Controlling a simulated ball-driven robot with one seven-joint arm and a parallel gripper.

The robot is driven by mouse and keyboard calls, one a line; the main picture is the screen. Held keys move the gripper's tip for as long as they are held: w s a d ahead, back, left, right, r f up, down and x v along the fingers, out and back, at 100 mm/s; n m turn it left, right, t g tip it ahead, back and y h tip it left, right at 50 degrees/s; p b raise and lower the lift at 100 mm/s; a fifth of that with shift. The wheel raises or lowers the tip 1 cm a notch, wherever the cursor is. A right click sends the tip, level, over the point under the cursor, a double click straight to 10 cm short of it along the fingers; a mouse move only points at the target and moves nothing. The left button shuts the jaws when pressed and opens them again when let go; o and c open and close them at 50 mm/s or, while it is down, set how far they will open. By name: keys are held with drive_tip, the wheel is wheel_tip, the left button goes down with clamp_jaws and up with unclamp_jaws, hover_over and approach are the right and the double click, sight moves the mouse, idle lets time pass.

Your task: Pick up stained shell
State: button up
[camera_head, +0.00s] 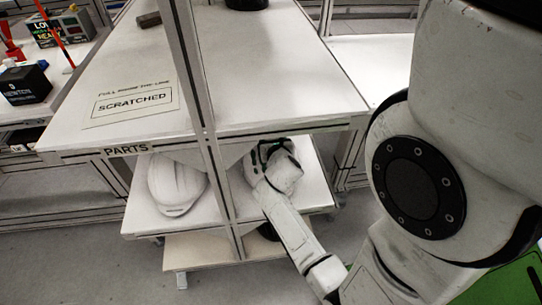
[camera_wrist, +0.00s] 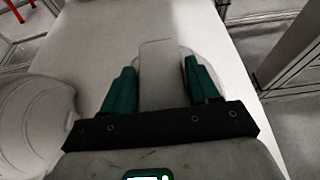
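A white helmet shell (camera_head: 177,185) sits on the lower shelf, left of the middle post. Its domed side fills the lower left of the wrist view (camera_wrist: 35,125). I cannot make out a stain on it. My gripper (camera_head: 262,152) is low over the same shelf, right of the shell and beyond the post. In the wrist view, my gripper's green fingers (camera_wrist: 160,82) stand wide apart. A pale, faintly outlined shape lies between them; I cannot tell what it is. The fingers are not around the white shell.
The upper tabletop (camera_head: 270,70) carries a SCRATCHED sign (camera_head: 135,103) and covers part of the shelf (camera_head: 314,185). A post (camera_head: 200,80) stands between the shell and my gripper. A side table (camera_head: 60,90) with a black box (camera_head: 24,84) is at left.

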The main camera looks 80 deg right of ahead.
drive_tip(key=shift+f, duration=0.15)
clamp_jaws()
idle(0.4)
